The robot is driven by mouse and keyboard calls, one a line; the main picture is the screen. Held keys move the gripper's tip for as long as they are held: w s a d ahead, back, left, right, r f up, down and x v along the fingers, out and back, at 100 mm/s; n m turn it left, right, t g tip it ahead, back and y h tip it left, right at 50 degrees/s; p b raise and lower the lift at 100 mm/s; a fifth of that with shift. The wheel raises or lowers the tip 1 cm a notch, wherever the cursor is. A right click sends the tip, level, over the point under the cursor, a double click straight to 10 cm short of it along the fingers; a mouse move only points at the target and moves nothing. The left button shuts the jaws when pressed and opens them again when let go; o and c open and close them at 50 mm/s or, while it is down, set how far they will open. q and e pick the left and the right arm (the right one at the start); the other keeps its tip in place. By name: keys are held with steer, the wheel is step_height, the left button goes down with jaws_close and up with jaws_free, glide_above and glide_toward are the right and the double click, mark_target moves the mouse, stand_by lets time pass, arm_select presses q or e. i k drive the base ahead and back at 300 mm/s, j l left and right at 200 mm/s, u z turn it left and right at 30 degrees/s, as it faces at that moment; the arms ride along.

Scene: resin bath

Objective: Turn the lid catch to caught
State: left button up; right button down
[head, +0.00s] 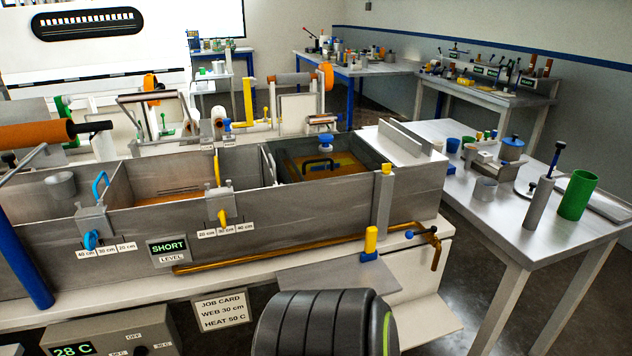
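The long grey resin bath (330,212) runs across the view, with several compartments. In its right compartment is an amber surface with a black handle (320,163) and a blue knob (326,142) near the back wall. I cannot tell for sure which part is the lid catch. A yellow-topped post (387,169) stands at the bath's front right, and a yellow peg on a blue base (370,241) sits on the ledge below. Neither of my grippers shows in the head view.
The front wall carries a blue-handled clamp (91,240), a yellow-handled clamp (219,205), a SHORT level sign (169,247) and a brass pipe (270,254). A job card (221,308) hangs below. A side table (520,240) at right holds cups and a green cylinder (577,195).

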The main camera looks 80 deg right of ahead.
mark_target(386, 168)
steer(key=z, duration=3.05)
